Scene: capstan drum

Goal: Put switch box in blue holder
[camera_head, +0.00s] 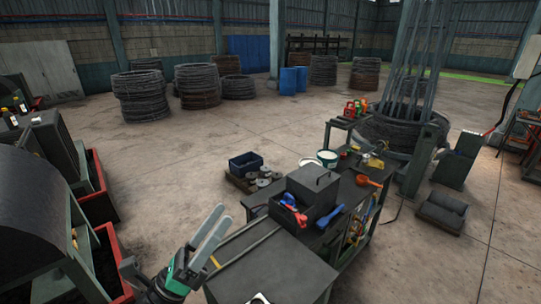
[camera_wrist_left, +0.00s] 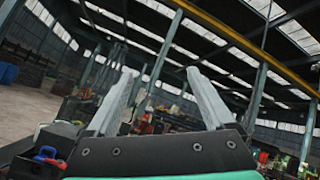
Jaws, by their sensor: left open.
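My left gripper (camera_head: 223,214) is raised beside the left edge of the near grey bench, its fingers pointing up and empty. In the left wrist view the gripper (camera_wrist_left: 159,76) has its two grey fingers spread apart with nothing between them. A small whitish object (camera_head: 259,298), cut off by the bottom edge, lies on the bench top; I cannot tell whether it is the switch box. A dark blue bin (camera_head: 245,163) stands on the floor beyond the bench; I cannot tell whether it is the blue holder.
The near bench top (camera_head: 285,268) is mostly bare. A dark toolbox (camera_head: 314,188) with red and blue tools stands behind it. Dark machinery (camera_head: 35,215) stands at the left.

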